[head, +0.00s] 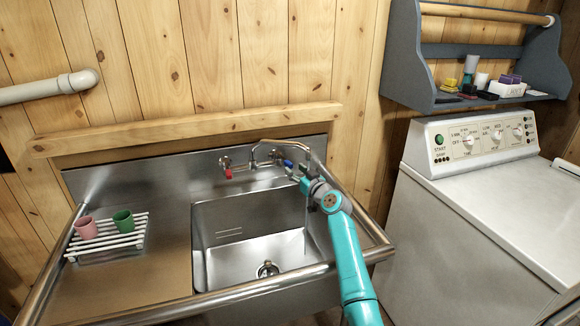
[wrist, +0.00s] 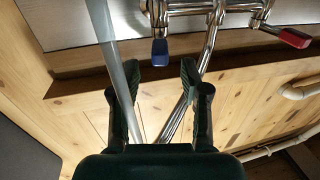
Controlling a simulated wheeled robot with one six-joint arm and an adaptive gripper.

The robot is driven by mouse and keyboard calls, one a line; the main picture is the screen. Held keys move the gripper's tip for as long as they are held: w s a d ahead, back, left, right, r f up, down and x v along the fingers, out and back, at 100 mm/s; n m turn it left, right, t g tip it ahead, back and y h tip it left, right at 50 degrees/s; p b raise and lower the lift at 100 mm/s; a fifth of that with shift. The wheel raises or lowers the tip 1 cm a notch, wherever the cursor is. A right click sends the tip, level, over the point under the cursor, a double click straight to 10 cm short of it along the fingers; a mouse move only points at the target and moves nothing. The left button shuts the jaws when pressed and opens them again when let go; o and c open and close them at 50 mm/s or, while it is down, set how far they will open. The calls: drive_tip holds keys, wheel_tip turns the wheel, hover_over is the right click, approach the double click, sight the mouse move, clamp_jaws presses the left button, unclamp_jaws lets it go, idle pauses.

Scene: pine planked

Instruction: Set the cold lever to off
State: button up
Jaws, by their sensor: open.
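The cold lever with its blue handle (head: 288,163) is on the right side of the chrome tap at the back of the sink. In the wrist view, the blue handle (wrist: 160,52) lies just past the gap between my fingertips, apart from both. My gripper (head: 296,174) is open and empty beside it; the fingers (wrist: 160,76) also show spread in the wrist view. The red lever (head: 228,173) is on the left of the tap and appears in the wrist view (wrist: 294,38). The spout (head: 283,141) curves right, and a thin stream of water (head: 306,238) seems to fall from it.
The steel sink basin (head: 230,240) lies below the tap. A white rack (head: 108,241) with a pink cup (head: 86,227) and a green cup (head: 123,221) stands on the left drainboard. A white washer (head: 490,220) stands right, under a blue-grey shelf (head: 432,75).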

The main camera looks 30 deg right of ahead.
sight(291, 167)
drive_tip(key=shift+w+d, duration=0.15)
drive_tip(key=shift+w, duration=2.3)
clamp_jaws()
